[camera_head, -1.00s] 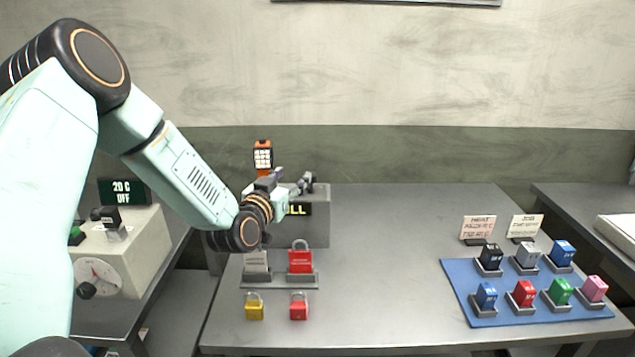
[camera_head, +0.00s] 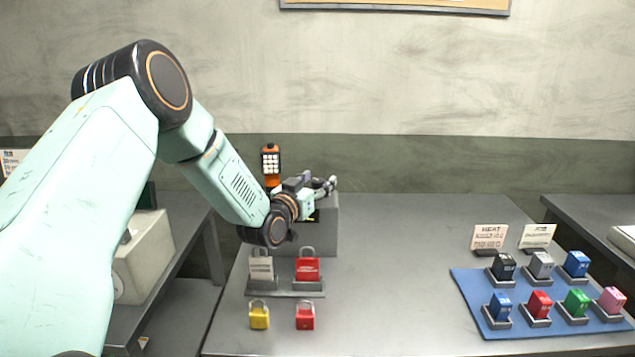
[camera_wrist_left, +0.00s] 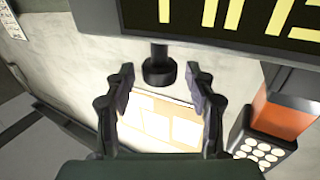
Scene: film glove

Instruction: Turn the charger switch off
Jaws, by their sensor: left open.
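The charger is a grey box (camera_head: 322,235) at the back left of the table, with an orange handheld keypad device (camera_head: 271,163) standing up at it. My left gripper (camera_head: 330,185) is at the box's upper part and hides most of its display. In the left wrist view the gripper (camera_wrist_left: 160,95) is open, its two fingers on either side of a short black switch knob (camera_wrist_left: 158,70). I cannot tell whether they touch it. The dark display (camera_wrist_left: 240,20) with yellow letters, upside down, fills the top there. The orange device (camera_wrist_left: 283,115) shows at the right. My right gripper is not in view.
A rack (camera_head: 285,293) with a grey and a red padlock-shaped block stands in front of the box, with yellow (camera_head: 259,316) and red (camera_head: 305,316) padlocks before it. A blue mat (camera_head: 468,290) with several coloured blocks lies at right. The middle of the table is clear.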

